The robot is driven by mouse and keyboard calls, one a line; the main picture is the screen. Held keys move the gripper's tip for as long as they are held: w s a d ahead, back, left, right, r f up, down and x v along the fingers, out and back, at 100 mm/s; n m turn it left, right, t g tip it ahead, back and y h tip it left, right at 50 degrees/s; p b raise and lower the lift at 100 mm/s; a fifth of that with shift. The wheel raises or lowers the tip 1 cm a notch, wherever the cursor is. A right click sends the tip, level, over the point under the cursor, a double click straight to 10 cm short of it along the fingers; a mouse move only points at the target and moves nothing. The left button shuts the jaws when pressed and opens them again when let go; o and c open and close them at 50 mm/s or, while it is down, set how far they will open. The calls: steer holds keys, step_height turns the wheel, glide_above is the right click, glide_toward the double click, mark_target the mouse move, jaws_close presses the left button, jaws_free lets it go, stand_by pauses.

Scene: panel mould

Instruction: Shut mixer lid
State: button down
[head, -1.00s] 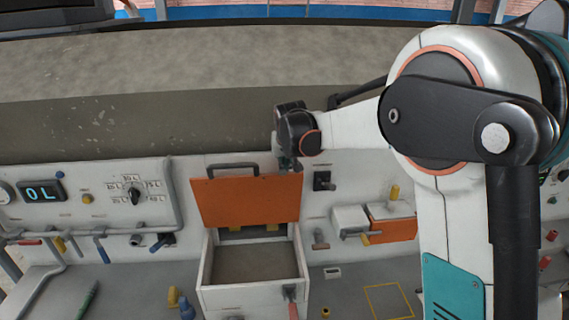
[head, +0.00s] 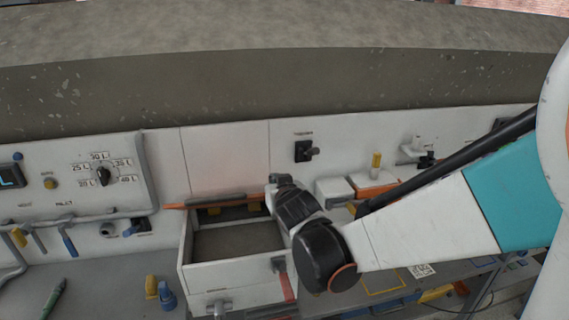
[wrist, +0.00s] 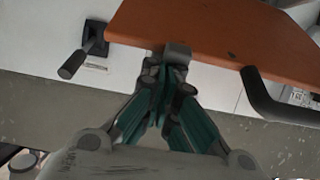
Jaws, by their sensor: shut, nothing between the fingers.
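The mixer is a white open-topped box (head: 240,270) on the bench, its dark inside showing in the head view. Its orange lid (head: 174,206) is seen almost edge-on at the back of the opening, tilted partway down, with a dark bar handle (head: 215,200). In the wrist view the lid's orange face (wrist: 225,32) fills the top, and its handle (wrist: 275,105) is on the right. My gripper (wrist: 172,68) is shut and empty, its fingertips at a small grey block on the lid's edge; I cannot tell if they touch. In the head view my gripper (head: 282,182) is at the lid's right end.
A dial panel (head: 100,175) with blue and yellow levers is left of the mixer. A black switch (head: 304,151) is on the wall behind. A small white box with an orange lid (head: 370,182) stands to the right. A green pen (head: 54,298) lies at left.

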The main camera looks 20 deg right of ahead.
steer(key=s+f+b, duration=0.2)
steer(key=f+b, duration=0.2)
steer(key=f, duration=0.1)
steer(key=s+f+b, duration=0.3)
steer(key=f+b, duration=0.1)
steer(key=f, duration=0.2)
steer(key=s+f+b, duration=0.3)
steer(key=f+b, duration=0.1)
steer(key=f, duration=0.1)
steer(key=shift+a+f+b, duration=0.1)
steer(key=shift+f+b, duration=0.2)
steer(key=shift+f, duration=0.1)
steer(key=shift+s+f+b, duration=0.1)
steer(key=shift+f+b, duration=0.55)
steer(key=shift+f, duration=0.15)
steer(key=shift+s, duration=0.1)
steer(key=shift+v, duration=5.8)
steer(key=shift+f, duration=0.1)
steer(key=s+d+f+g, duration=0.2)
steer(key=s+d+g, duration=0.2)
steer(key=s+g, duration=0.3)
steer(key=s, duration=0.2)
steer(key=shift+s+d+f, duration=0.2)
steer(key=shift+s+f, duration=0.1)
steer(key=shift+s, duration=0.05)
